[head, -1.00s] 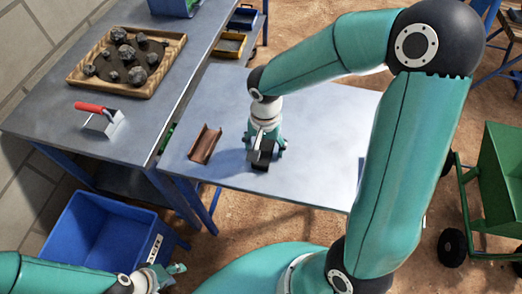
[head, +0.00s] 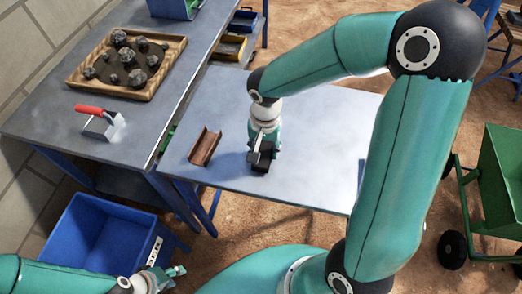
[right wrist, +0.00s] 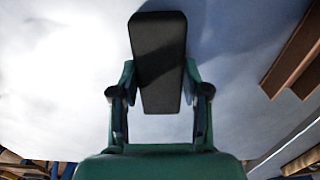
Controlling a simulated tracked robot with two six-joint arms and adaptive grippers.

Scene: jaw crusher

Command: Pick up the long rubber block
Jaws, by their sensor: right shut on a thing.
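The long rubber block (head: 260,162) is black and sits at the near part of the light metal table, under my right gripper (head: 264,148). In the right wrist view the block (right wrist: 160,60) is a long dark bar that lies between the fingers of my right gripper (right wrist: 160,90), which are shut on it. Whether its underside touches the table cannot be told. My left gripper (head: 165,275) is low at the bottom left, over the floor by the blue bin, far from the block; its fingers look spread apart.
A rusty channel piece (head: 205,147) lies just left of the block. A blue bin (head: 95,240) stands on the floor at left. The table's right part is bare.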

